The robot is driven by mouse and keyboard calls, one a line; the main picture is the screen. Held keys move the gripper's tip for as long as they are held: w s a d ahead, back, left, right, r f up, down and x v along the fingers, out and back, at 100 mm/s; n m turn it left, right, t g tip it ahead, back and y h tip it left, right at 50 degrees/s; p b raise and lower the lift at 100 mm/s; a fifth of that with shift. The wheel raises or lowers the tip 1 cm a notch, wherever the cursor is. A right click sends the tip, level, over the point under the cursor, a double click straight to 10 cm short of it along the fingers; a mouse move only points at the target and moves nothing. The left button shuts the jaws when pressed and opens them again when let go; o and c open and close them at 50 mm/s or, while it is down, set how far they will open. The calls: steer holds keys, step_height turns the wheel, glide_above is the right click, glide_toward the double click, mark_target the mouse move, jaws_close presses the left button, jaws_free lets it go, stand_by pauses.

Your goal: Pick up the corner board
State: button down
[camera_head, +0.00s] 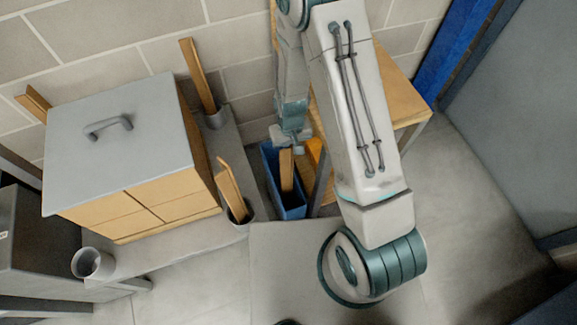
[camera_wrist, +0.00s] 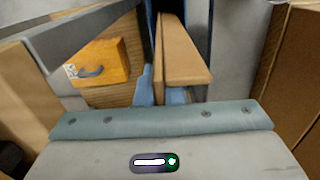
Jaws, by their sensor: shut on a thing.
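A brown, L-shaped corner board (camera_head: 287,171) stands in a narrow blue bin (camera_head: 291,211) on the floor by the wall, below my gripper (camera_head: 289,146) in the head view. In the wrist view the corner board (camera_wrist: 187,52) runs up and away from between the pale blue fingertips of my gripper (camera_wrist: 161,92). The gripper is shut on the board near its upper end. The board's lower end is hidden inside the bin.
A cardboard box with a grey handled lid (camera_head: 122,130) stands left of the bin. Other boards stand in grey cups, one behind (camera_head: 199,77) and one in front (camera_head: 230,190). A wooden-topped table (camera_head: 405,97) is close on the right. Open floor lies in front.

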steer(key=shift+r, duration=0.15)
step_height(320, 180, up, 18)
steer(key=p, duration=0.1)
steer(key=shift+r, duration=0.15)
stand_by(0.4)
steer(key=shift+s, duration=0.1)
